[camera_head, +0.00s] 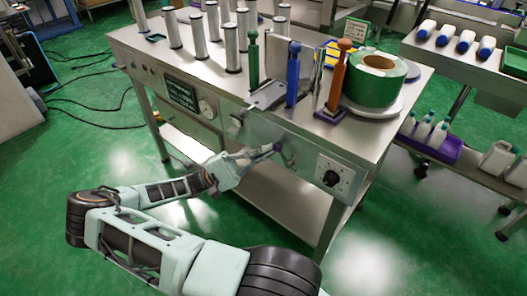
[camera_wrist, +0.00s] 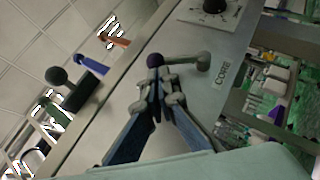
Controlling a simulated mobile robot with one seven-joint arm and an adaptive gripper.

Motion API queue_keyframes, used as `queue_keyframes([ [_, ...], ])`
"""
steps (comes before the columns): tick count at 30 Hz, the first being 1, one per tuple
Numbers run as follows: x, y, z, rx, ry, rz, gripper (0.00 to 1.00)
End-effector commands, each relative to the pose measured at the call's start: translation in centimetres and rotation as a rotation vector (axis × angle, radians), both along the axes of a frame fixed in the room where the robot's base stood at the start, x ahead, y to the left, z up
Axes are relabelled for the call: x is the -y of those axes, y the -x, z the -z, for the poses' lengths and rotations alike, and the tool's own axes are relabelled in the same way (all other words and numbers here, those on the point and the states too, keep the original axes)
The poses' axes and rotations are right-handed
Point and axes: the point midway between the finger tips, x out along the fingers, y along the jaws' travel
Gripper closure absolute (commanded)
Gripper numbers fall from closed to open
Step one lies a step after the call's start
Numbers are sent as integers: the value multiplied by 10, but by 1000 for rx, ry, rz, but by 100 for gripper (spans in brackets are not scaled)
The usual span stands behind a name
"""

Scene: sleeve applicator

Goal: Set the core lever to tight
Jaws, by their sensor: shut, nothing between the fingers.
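The core lever (camera_wrist: 182,61) is a short grey bar on the front panel of the steel bench, beside the printed word CORE. One end of it is a rounded pivot and the other carries a dark purple ball knob (camera_wrist: 154,60). In the head view the purple knob (camera_head: 277,147) shows just past my fingertips, and the rest of the lever is hard to make out. My gripper (camera_head: 262,152) is shut and empty. In the wrist view its fingertips (camera_wrist: 159,84) are right at the knob; I cannot tell whether they touch it. No tight marking is readable.
A black dial (camera_head: 334,178) sits on the panel right of the lever. The bench top (camera_head: 205,75) carries several metal cylinders, coloured upright handles and a green tape roll (camera_head: 377,80). A second bench with bottles (camera_head: 465,42) stands at right. The green floor before the bench is open.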

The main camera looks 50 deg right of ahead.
Motion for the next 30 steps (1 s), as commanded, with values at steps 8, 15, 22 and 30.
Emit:
queue_keyframes([
  [8, 0, 8, -20, 252, -20, 3, 100],
  [15, 1, 15, -28, 416, -32, 3, 100],
  [22, 1, 20, -30, 509, -39, 2, 100],
  [30, 2, 22, -30, 548, -42, 1, 100],
])
